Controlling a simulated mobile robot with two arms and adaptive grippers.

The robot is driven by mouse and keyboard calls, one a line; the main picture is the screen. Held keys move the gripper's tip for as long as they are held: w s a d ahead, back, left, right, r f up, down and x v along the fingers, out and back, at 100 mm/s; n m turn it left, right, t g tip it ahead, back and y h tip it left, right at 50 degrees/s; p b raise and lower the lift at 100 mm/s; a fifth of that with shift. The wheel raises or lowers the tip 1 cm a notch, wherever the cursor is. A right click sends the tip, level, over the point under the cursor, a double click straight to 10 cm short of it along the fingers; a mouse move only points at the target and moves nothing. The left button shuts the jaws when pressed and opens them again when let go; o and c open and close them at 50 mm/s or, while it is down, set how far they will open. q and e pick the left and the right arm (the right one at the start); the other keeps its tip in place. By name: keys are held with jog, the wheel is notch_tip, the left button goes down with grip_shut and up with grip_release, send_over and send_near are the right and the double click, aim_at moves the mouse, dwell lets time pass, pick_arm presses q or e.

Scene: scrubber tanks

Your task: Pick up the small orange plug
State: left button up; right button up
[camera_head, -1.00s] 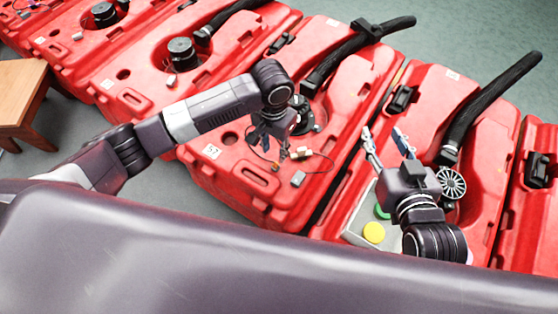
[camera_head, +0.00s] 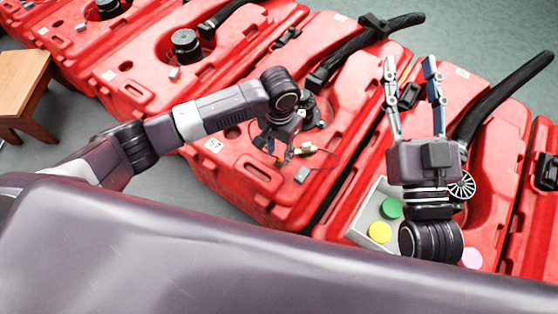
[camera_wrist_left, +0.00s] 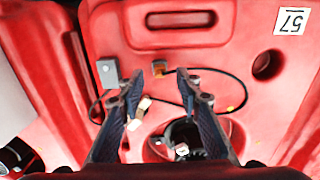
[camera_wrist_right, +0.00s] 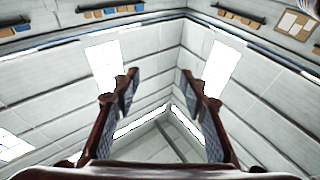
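The small orange plug (camera_wrist_left: 160,68) shows in the left wrist view on the red tank, straight ahead between my left fingertips. My left gripper (camera_wrist_left: 160,80) is open, pointing down at the tank, with a gap on both sides of the plug. I cannot tell how far the tips are above it.
A cream connector (camera_wrist_left: 140,110) on a black cable (camera_wrist_left: 215,72) lies close to the left finger. A small grey box (camera_wrist_left: 108,73) sits left of the plug. A tray (camera_head: 358,228) with green and yellow discs is near my right arm. Other red tanks stand alongside.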

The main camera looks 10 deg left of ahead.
aim_at(279, 161)
pick_arm(q)
notch_tip(279, 161, down, 2)
jog(key=shift+f+b, duration=0.25)
jog(key=shift+b, duration=0.25)
grip_shut()
pick_arm(e)
jog(key=s+r+t+y, duration=0.1)
jog(key=s+r+t, duration=0.2)
jog(key=r, duration=0.3)
jog(key=shift+s, duration=0.15)
